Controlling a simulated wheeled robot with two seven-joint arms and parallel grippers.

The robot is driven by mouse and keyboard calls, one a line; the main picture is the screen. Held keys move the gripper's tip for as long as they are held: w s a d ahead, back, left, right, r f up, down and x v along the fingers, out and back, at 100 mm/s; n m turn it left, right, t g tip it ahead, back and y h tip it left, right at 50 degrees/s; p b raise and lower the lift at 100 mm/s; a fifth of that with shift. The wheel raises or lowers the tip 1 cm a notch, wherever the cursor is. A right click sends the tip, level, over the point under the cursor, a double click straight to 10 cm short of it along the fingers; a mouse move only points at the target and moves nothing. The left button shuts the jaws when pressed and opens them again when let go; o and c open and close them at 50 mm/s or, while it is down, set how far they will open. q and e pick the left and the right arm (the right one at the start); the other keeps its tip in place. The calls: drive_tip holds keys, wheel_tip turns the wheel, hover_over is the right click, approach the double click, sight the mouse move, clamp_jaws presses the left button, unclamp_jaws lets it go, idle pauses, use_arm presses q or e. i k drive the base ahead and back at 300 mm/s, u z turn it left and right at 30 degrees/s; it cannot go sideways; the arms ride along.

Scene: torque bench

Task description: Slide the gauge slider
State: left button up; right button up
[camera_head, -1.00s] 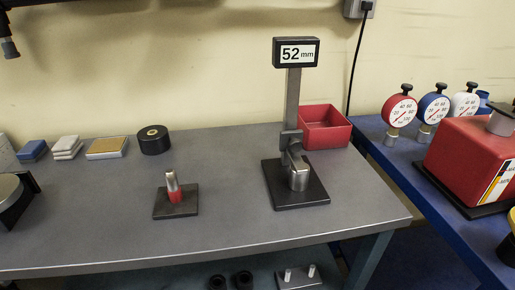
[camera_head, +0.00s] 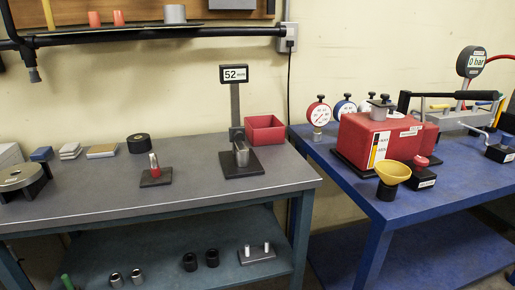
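The height gauge stands on the grey bench, with a dark base plate (camera_head: 242,170), an upright post (camera_head: 235,105) and a display (camera_head: 233,74) reading 52 mm. Its slider (camera_head: 237,134) sits low on the post, just above a metal cylinder (camera_head: 241,155) on the base. I cannot tell whether the slider touches the cylinder. Neither of my grippers shows in the head view.
A red open bin (camera_head: 265,130) stands right behind the gauge. A red-and-silver pin on a plate (camera_head: 154,171) stands to its left. A black roll (camera_head: 138,143) lies farther back. The blue bench (camera_head: 330,175) holds a red box (camera_head: 375,135), a yellow funnel (camera_head: 393,173) and dials.

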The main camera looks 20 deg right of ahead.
sight(237, 134)
drive_tip(key=z, duration=1.05)
drive_tip(key=i, duration=0.45)
drive_tip(key=z, duration=0.05)
